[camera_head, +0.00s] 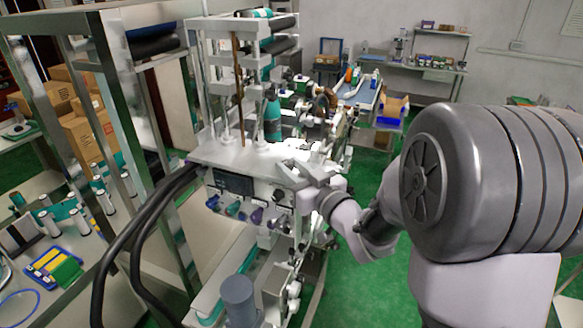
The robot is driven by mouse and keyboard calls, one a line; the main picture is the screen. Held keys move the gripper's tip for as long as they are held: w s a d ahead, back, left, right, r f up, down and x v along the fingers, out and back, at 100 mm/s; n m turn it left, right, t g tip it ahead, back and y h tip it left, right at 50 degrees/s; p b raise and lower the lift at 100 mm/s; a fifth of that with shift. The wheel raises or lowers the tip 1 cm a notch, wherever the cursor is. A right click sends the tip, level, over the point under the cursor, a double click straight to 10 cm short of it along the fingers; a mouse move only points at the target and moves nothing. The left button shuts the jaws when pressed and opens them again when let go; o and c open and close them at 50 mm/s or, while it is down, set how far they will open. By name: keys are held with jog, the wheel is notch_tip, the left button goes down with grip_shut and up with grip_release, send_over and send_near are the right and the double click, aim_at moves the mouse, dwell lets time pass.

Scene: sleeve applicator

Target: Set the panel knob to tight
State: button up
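The control panel (222,197) is on the front of the white machine, left of my gripper. It carries a dark display (233,183) and several small knobs. These include a teal knob (213,201), a purple knob (257,216) and a dark knob (279,195) near the panel's right end. The labels and knob settings are too small to read. My gripper (296,172) is at the panel's upper right corner, close to the dark knob. I cannot tell whether it touches anything, or whether its pale fingers are apart or closed.
A teal bottle (272,115) stands on the machine's top. Thick black hoses (140,235) curve down at the left of the panel, beside a metal frame (118,100). A grey cylinder (238,298) stands below the panel. Green floor (365,285) is open to the right.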

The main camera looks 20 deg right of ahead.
jog(key=shift+f+b, duration=0.2)
jog(key=shift+b, duration=0.5)
grip_shut()
jog(key=h+b, duration=0.1)
jog(key=b, duration=0.1)
jog(key=m+h+b, duration=0.1)
jog(key=b, duration=0.3)
jog(key=shift+a+f+m+t+h, duration=0.3)
jog(key=shift+m+h, duration=0.1)
jog(key=m+h+b, duration=0.1)
jog(key=h+b, duration=0.1)
jog(key=b, duration=0.3)
jog(key=shift+a+m+h, duration=0.15)
jog(key=shift+m+h, duration=0.25)
jog(key=shift+a+m+h+b, duration=0.1)
jog(key=shift+m+h+b, duration=0.3)
jog(key=shift+h+b, duration=0.25)
jog(key=m+h, duration=0.1)
jog(key=h, duration=0.1)
jog(key=r+m+h, duration=0.1)
jog(key=h, duration=0.1)
jog(key=shift+a+m, duration=0.1)
jog(key=shift+m, duration=0.2)
jog(key=shift+w+a+r+m+g+h+p, duration=0.1)
jog(key=shift+m+g+h+p, duration=0.3)
jog(key=shift+m+g+h, duration=0.7)
jog(key=shift+a+r+m+g+h+p, duration=0.1)
jog(key=shift+m+g+h+p, duration=0.45)
jog(key=shift+h, duration=0.9)
jog(key=shift+m, duration=0.35)
